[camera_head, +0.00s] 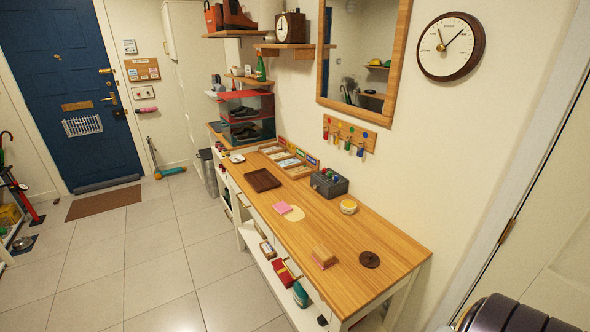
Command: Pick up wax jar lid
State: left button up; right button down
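A small dark brown round disc (370,259) lies flat near the right front end of the wooden bench top. It looks like a lid with a small raised centre, but at this size I cannot be sure that it is the wax jar lid. A small round yellow tin or jar (348,207) stands farther back near the wall. I cannot tell whether it is open or capped. Neither of my grippers shows in this view.
The wooden bench top (325,232) also holds a brown-and-pink brush or block (323,257), a pink pad (282,208), a dark grey box (329,183) and a brown tray (262,180). The top around the disc is clear. Tiled floor (150,250) lies open on the left.

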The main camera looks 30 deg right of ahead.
aim_at(368, 259)
jog(key=z, duration=1.6)
jog(key=k, duration=0.05)
